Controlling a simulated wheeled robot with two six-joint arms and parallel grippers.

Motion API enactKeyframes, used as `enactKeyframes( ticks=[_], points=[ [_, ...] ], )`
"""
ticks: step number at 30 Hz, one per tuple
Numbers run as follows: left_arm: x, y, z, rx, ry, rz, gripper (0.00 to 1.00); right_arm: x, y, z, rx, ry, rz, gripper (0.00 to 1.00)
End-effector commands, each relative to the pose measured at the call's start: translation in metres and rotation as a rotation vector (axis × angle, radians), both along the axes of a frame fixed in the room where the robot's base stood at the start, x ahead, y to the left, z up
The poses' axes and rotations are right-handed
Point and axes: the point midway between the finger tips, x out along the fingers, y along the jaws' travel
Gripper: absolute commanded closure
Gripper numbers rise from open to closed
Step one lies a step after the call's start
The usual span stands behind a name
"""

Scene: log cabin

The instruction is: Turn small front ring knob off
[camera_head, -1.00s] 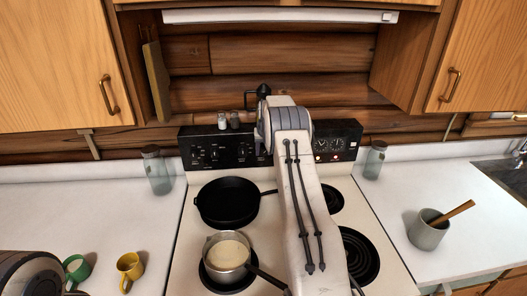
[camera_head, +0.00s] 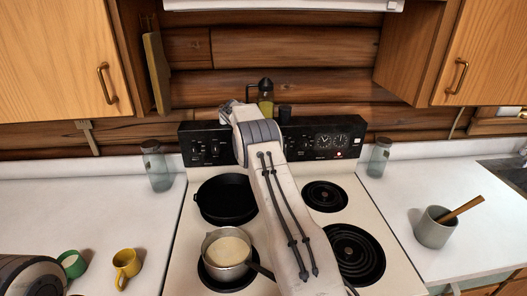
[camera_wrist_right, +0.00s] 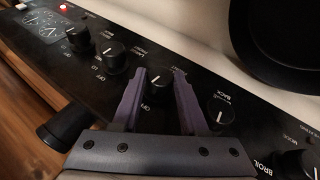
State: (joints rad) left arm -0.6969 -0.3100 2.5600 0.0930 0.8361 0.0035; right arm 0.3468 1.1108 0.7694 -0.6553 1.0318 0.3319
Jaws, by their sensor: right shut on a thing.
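The black control panel (camera_head: 325,138) runs along the back of the stove. In the head view, my right arm crosses the stove and hides the panel's middle and its own fingers. In the right wrist view, my right gripper (camera_wrist_right: 160,76) has its purple fingers on either side of a black knob (camera_wrist_right: 157,92) with a white pointer line, and is shut on it. The knob's label is too small to read. One neighbouring knob (camera_wrist_right: 220,114) sits right of the fingers and another (camera_wrist_right: 113,58) sits left. My left gripper is not in view.
A pot with pale contents (camera_head: 228,250) stands on the front left burner. A black pan (camera_head: 226,198) stands behind it. The right burners (camera_head: 355,254) are bare. A bottle (camera_head: 265,98) and a dark container (camera_head: 285,113) stand behind the panel.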

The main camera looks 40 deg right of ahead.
Motion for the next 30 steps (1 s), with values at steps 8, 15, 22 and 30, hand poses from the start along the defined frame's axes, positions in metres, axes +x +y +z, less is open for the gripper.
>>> enactKeyframes(
  ticks=[8, 15, 22, 30],
  points=[
    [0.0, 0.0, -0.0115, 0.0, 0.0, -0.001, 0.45, 0.0027, 0.0037, -0.0025, -0.102, 0.061, 0.004, 1.0],
    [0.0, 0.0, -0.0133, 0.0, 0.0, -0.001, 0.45, 0.0029, 0.0041, -0.0018, -0.132, 0.08, 0.004, 1.0],
    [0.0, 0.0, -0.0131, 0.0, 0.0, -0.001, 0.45, 0.0028, 0.004, -0.0016, -0.133, 0.081, 0.005, 1.0],
    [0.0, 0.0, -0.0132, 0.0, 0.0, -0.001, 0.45, 0.0022, 0.0031, -0.0017, -0.132, 0.081, 0.004, 0.27]
  ],
)
